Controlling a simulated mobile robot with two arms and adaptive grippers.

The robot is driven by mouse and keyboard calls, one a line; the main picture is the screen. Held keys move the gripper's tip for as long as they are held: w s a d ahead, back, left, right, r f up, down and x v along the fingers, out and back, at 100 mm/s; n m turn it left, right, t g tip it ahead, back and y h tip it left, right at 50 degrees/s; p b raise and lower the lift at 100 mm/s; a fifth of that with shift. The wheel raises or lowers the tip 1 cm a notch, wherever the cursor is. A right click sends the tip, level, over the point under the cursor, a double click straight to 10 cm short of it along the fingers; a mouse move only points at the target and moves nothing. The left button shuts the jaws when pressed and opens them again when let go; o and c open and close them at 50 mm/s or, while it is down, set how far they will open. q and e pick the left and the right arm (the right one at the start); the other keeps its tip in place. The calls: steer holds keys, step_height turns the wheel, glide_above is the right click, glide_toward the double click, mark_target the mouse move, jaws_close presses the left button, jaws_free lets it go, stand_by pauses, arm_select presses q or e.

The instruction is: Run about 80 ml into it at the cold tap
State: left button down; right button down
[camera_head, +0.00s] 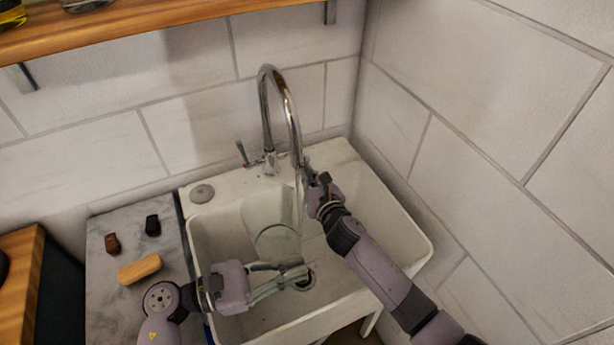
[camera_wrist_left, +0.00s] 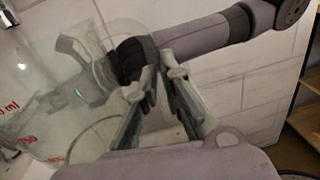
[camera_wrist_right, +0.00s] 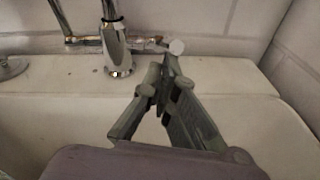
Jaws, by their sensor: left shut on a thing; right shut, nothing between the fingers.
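A clear glass jug (camera_head: 277,243) with red volume marks is in the sink area below the tap. It also shows at the left of the left wrist view (camera_wrist_left: 50,110). My left gripper (camera_head: 298,274) is shut on the jug; its fingers hide the exact grip point. The chrome tap (camera_head: 268,105) arches over the sink, with a lever (camera_head: 243,152) at its left base. My right gripper (camera_head: 311,176) is shut and empty beside the tap's spout. In the right wrist view a pale-ended tap handle (camera_wrist_right: 176,46) lies just beyond the fingertips. I cannot tell whether water runs, or the jug's level.
The white sink (camera_head: 418,238) has a drain under my left gripper. A grey stopper-like disc (camera_head: 202,193) sits on its back left corner. The marble counter (camera_head: 105,270) at left holds a yellow-tan block (camera_head: 140,268) and two small dark items. Tiled walls close in behind and right.

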steer(key=w+a+r+g+h, duration=0.2)
steer(key=w+r+g+h, duration=0.1)
steer(key=w+r+g, duration=0.3)
steer(key=shift+a+r+g, duration=0.15)
steer(key=shift+r+g, duration=1.15)
steer(key=shift+r, duration=0.3)
steer(key=shift+s+f, duration=0.1)
